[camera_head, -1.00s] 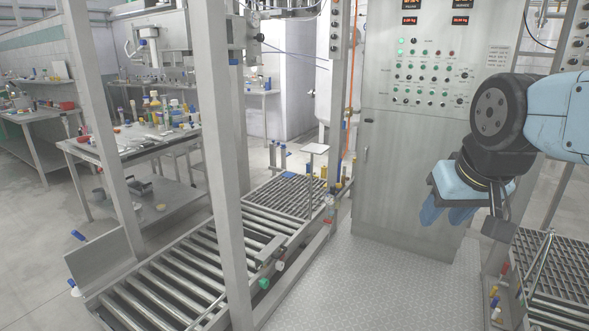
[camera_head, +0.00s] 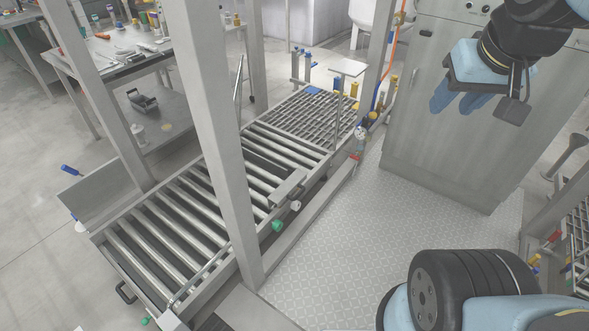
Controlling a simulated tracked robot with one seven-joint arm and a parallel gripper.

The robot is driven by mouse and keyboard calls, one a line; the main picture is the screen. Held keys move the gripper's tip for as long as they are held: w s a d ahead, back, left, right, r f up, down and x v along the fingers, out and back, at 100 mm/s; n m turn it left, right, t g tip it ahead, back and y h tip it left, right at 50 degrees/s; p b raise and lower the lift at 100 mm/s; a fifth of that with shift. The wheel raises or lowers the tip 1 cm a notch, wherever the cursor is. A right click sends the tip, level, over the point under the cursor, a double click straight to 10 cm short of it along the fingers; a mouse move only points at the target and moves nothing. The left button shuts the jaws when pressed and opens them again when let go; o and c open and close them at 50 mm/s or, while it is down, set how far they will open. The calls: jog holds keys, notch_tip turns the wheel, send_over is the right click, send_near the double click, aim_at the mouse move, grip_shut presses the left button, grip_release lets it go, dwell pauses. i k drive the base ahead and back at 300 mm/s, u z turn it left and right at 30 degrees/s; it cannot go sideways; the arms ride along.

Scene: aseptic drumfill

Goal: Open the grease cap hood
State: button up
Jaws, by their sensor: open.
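I cannot pick out the grease cap hood for certain in this view. Small fittings with yellow and blue parts (camera_head: 338,84) stand by the far end of the roller conveyor (camera_head: 170,215), too small to identify. My gripper (camera_head: 458,104) hangs at the upper right, its light-blue fingers pointing down. It is open and empty, in front of the grey control cabinet (camera_head: 440,150). It appears well to the right of the conveyor and touches nothing that I can see.
A grey upright post (camera_head: 215,130) stands in front of the conveyor. The patterned metal floor plate (camera_head: 345,235) is mostly clear between conveyor and cabinet. A cluttered workbench (camera_head: 90,62) stands at the upper left. Another grating (camera_head: 580,235) lies at the right edge.

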aim_at(285, 191)
jog(key=u, duration=0.05)
jog(key=i, duration=1.15)
jog(key=u, duration=0.1)
